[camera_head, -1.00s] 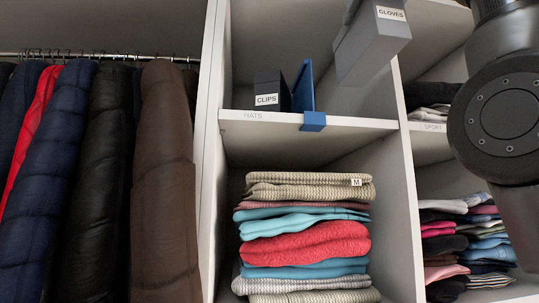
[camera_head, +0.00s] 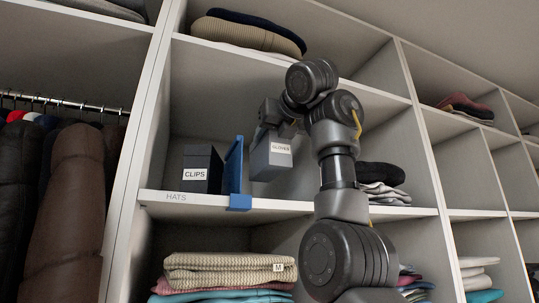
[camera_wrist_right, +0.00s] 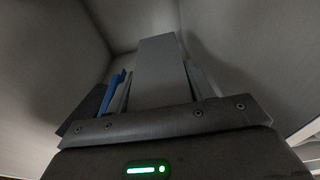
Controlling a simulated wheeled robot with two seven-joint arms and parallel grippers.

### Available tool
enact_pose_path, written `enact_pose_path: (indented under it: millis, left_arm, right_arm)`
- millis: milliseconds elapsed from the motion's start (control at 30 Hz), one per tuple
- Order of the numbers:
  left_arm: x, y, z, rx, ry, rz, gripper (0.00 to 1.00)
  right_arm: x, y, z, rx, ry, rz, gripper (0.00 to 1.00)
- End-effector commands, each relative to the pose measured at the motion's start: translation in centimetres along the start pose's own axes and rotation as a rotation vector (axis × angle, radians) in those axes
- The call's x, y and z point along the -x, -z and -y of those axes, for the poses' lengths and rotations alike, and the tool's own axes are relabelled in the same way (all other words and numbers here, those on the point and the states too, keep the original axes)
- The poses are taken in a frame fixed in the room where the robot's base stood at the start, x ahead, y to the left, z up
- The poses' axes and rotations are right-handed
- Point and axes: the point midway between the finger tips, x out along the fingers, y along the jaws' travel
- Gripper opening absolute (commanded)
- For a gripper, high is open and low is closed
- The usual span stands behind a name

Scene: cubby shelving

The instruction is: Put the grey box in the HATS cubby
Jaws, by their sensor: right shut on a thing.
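The grey box labelled GLOVES (camera_head: 270,161) is held upright in my right gripper (camera_head: 272,128) at the HATS cubby, to the right of the blue divider (camera_head: 234,168). In the right wrist view the grey box (camera_wrist_right: 160,72) sits between the fingers of my right gripper (camera_wrist_right: 160,92). The HATS cubby shelf edge (camera_head: 170,197) carries the HATS label. The box's lower end appears above the shelf; how far into the cubby it is, I cannot tell exactly. My left gripper is not in view.
A dark CLIPS box (camera_head: 202,168) stands left of the divider, which also shows in the right wrist view (camera_wrist_right: 113,90). Folded sweaters (camera_head: 230,270) lie in the cubby below. Dark folded clothes (camera_head: 380,176) sit right of my arm.

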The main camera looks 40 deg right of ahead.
Motion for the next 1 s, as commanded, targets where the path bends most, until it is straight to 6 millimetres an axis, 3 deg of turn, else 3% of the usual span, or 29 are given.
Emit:
enact_pose_path:
  millis: [67, 133, 300, 567, 667, 833, 1000]
  left_arm:
    - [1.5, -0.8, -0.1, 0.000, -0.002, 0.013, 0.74]
    - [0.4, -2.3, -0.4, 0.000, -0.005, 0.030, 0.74]
    - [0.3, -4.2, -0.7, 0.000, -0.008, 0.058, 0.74]
    - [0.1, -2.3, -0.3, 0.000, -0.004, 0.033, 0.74]
    - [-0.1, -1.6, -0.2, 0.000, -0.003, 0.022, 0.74]
    - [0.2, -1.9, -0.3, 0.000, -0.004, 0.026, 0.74]
    - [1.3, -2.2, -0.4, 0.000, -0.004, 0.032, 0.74]
  right_arm:
    - [-1.6, -0.7, 0.0, 0.000, 0.001, -0.002, 0.24]
    - [-1.6, 1.1, -0.2, 0.000, -0.002, 0.002, 0.24]
    - [-1.8, 2.5, -0.1, 0.001, -0.001, 0.001, 0.24]
    - [-1.8, 3.1, -0.1, 0.001, -0.001, 0.002, 0.24]
    - [-2.0, 4.2, -0.1, -0.001, -0.002, 0.001, 0.24]
    - [-2.3, 6.2, -0.1, -0.002, -0.002, 0.001, 0.24]
    - [-2.7, 6.5, -0.1, 0.000, -0.003, 0.002, 0.24]
